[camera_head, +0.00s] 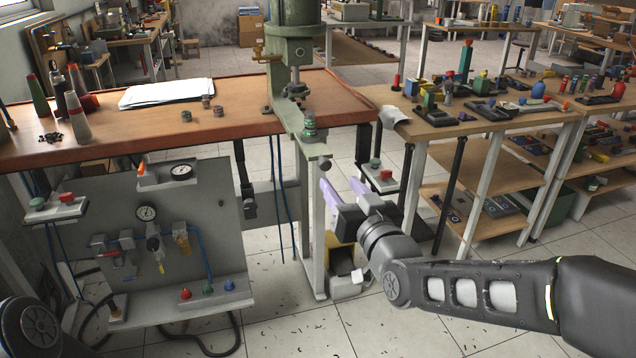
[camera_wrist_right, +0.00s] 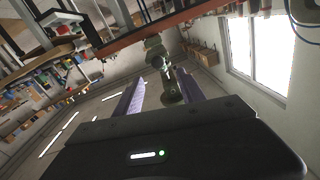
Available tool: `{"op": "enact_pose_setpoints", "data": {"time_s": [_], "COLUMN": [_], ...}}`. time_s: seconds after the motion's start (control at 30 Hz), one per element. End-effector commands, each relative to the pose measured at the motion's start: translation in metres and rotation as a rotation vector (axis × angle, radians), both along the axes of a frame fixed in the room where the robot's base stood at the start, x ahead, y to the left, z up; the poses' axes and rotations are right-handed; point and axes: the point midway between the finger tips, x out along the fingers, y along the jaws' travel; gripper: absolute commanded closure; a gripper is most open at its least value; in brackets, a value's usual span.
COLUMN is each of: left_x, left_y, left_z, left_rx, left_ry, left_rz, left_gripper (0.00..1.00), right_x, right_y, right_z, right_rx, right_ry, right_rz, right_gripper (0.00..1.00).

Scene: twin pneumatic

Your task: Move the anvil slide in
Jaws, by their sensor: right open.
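The green pneumatic press (camera_head: 290,55) stands at the table's front edge. A narrow grey-green beam (camera_head: 300,142) juts from it toward me, with a small round green anvil (camera_head: 309,126) on its outer part. I take this to be the anvil slide; it sits forward of the press head. My right gripper (camera_head: 342,192) is open and empty, with purple fingers, below and to the right of the beam's outer end. In the right wrist view, the fingers stand apart (camera_wrist_right: 158,90) with a greenish press part (camera_wrist_right: 166,78) seen beyond and between them. My left gripper is out of view.
A grey panel with gauges (camera_head: 146,213) and buttons stands at the left below the wooden table (camera_head: 245,120). A small button box (camera_head: 380,176) is just right of the gripper. A shelf table with many parts (camera_head: 500,120) stands at the right.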

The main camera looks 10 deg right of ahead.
Motion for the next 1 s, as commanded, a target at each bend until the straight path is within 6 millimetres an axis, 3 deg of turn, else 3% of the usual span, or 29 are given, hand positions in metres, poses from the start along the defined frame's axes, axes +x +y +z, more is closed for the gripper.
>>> {"op": "enact_pose_setpoints", "data": {"time_s": [0.37,0.8,1.0], "left_x": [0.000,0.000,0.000], "left_y": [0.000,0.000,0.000], "left_z": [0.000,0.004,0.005], "left_rx": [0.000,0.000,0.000], "left_ry": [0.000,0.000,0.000], "left_rz": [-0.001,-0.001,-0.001], "left_gripper": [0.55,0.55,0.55], "right_x": [0.007,0.067,0.078], "right_y": [0.001,0.008,0.009], "right_z": [-0.003,-0.003,-0.002], "right_rx": [0.002,0.004,0.002], "right_ry": [0.007,0.009,0.007], "right_rz": [0.000,0.000,0.000], "right_gripper": [0.53,0.53,0.53]}}
